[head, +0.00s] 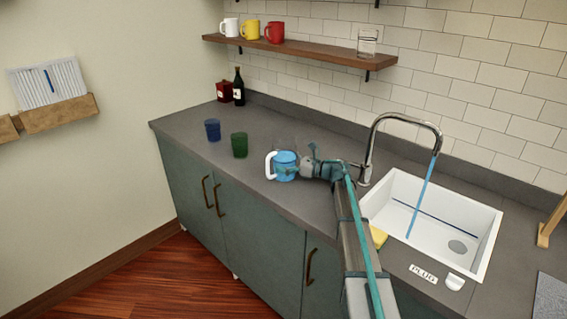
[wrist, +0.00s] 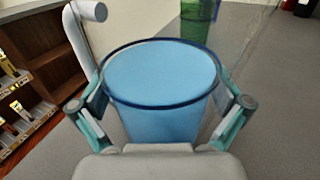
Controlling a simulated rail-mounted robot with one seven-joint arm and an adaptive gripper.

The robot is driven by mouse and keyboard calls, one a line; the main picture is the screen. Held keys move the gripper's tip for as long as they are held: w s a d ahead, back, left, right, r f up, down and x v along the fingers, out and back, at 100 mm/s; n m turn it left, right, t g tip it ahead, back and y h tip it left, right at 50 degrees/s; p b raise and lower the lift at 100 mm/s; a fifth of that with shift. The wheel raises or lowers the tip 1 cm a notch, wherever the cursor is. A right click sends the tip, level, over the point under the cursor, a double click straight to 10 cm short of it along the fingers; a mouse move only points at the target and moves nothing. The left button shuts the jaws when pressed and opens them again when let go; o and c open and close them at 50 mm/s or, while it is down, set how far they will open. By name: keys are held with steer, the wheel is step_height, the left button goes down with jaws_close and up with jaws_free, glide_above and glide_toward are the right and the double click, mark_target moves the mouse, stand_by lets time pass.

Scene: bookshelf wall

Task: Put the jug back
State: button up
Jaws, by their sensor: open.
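The jug (head: 286,160) stands on the grey worktop, left of the sink. It has a white handle on its left side, a dark blue rim and light blue contents. In the wrist view the jug (wrist: 160,78) is close up, its opening facing the camera and its handle at upper left. My gripper (head: 304,167) is at the jug's right side. In the wrist view my gripper (wrist: 163,112) is open, with one finger on each side of the jug. I cannot tell whether the fingers touch it. The jug's lower part is partly hidden by my gripper.
A blue cup (head: 212,130) and a green cup (head: 239,145) stand left of the jug. Bottles (head: 238,86) are at the back. A wooden shelf (head: 310,53) holds mugs and a glass. The sink (head: 470,225), with tap (head: 371,140) and yellow sponge (head: 378,237), is right.

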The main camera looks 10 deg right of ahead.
steer(key=shift+r, duration=0.15)
steer(key=b+v, duration=0.3)
steer(key=v, duration=0.9)
